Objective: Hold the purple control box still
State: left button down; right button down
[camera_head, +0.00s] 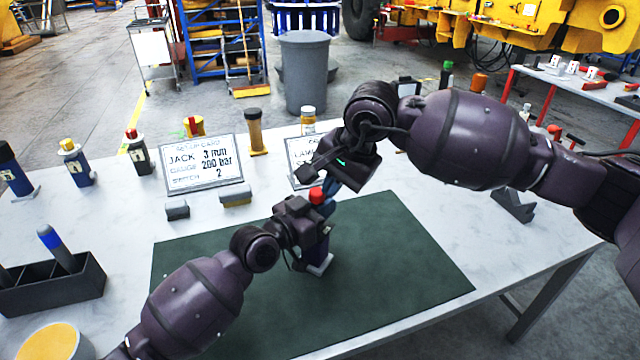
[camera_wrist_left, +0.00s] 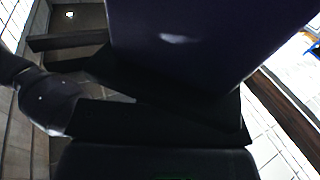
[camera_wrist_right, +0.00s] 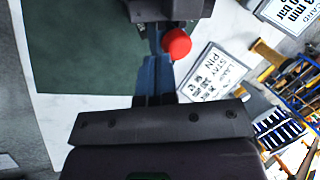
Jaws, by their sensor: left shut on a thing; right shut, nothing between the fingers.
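The purple control box (camera_head: 322,250) stands upright on the green mat (camera_head: 400,255), with a red button (camera_head: 317,195) on top and a pale base plate below. My left gripper (camera_head: 312,230) is shut on the box from its near left side and hides much of it. In the left wrist view the dark purple box (camera_wrist_left: 185,40) fills the space between the fingers. My right gripper (camera_head: 328,192) is shut and empty, its blue fingertips close beside the red button. In the right wrist view the button (camera_wrist_right: 176,43) is just beyond the fingertips; I cannot tell whether they touch.
A setup card (camera_head: 203,163) and a second card (camera_head: 300,160) stand behind the mat. Several coloured boxes and posts line the table's back and left. A dark holder (camera_head: 55,285) and a yellow-topped round container (camera_head: 50,342) are at left. The mat's right part is clear.

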jog(key=v, duration=1)
jog(key=s+d+f+m+y, duration=0.1)
jog(key=s+d+f, duration=0.1)
jog(key=d+f, duration=0.65)
jog(key=s+d+f+m+y, duration=0.15)
jog(key=d+f, duration=0.25)
jog(key=f, duration=0.9)
jog(key=s+a+r+n+t+y, duration=0.1)
jog(key=a+r+n+t+y, duration=0.2)
jog(key=r+t+y, duration=0.5)
jog(key=w+a+g+y, duration=0.1)
jog(key=w+a, duration=0.5)
jog(key=a, duration=0.6)
jog(key=shift+w+a+r, duration=0.2)
jog(key=shift+w+r, duration=0.1)
